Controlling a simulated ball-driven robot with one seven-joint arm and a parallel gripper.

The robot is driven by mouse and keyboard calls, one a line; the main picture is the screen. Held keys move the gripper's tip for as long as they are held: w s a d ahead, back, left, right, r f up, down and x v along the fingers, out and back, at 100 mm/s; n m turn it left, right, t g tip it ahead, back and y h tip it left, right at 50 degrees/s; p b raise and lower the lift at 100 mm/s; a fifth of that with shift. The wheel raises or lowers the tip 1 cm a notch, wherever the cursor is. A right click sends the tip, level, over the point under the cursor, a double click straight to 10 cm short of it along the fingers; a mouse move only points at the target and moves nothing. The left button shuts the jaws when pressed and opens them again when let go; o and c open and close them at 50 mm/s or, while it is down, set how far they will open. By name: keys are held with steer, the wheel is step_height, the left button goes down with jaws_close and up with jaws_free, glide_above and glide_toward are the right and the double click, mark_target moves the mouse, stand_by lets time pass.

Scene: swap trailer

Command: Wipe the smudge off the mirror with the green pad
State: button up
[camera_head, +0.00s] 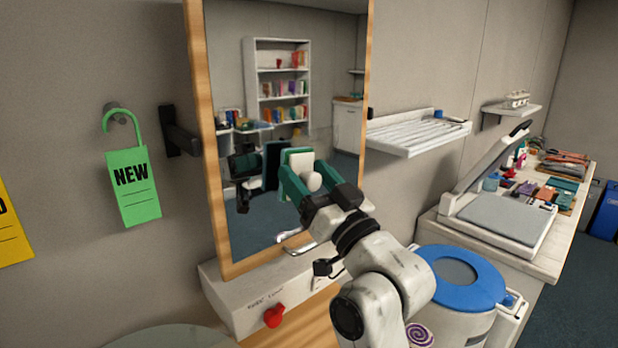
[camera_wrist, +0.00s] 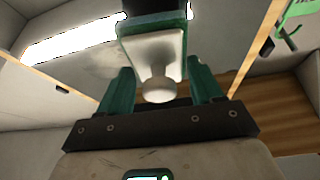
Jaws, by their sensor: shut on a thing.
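The mirror (camera_head: 233,130) stands upright in a wooden frame and reflects shelves and part of my arm. My gripper (camera_head: 303,172) is in front of its lower middle. Its green fingers are shut on the pale knob of the green pad (camera_head: 297,151). In the wrist view, the pad (camera_wrist: 150,43) shows a whitish back and a green edge, with my gripper's fingers (camera_wrist: 160,80) on either side of the knob. The pad is close to the glass, with its dark reflection beside it. I cannot tell whether they touch.
A white ledge (camera_head: 240,302) with a red knob (camera_head: 274,316) is below the mirror. A green "NEW" tag (camera_head: 133,187) hangs at left. A blue-lidded bin (camera_head: 488,287), a white slatted shelf (camera_head: 408,133) and a cluttered counter (camera_head: 548,257) are at right.

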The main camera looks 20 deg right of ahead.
mark_target(311, 168)
steer(key=shift+w+a, duration=0.3)
steer(key=shift+w, duration=0.65)
steer(key=shift+w+d+f+b, duration=0.1)
steer(key=shift+w+d+b, duration=0.05)
steer(key=shift+d+b, duration=0.45)
steer(key=shift+w+d+b, duration=0.15)
steer(key=shift+d+b, duration=0.2)
steer(key=shift+d, duration=0.35)
steer(key=shift+w+d+b, duration=0.5)
steer(key=shift+d+b, duration=0.4)
steer(key=shift+d, duration=0.6)
steer(key=shift+w+d+b, duration=0.5)
steer(key=shift+d+b, duration=0.45)
steer(key=shift+d, duration=0.5)
steer(key=shift+w+d+b, duration=0.5)
steer(key=shift+d+b, duration=0.4)
steer(key=shift+d, duration=0.6)
steer(key=shift+w, duration=0.1)
steer(key=shift+a, duration=0.15)
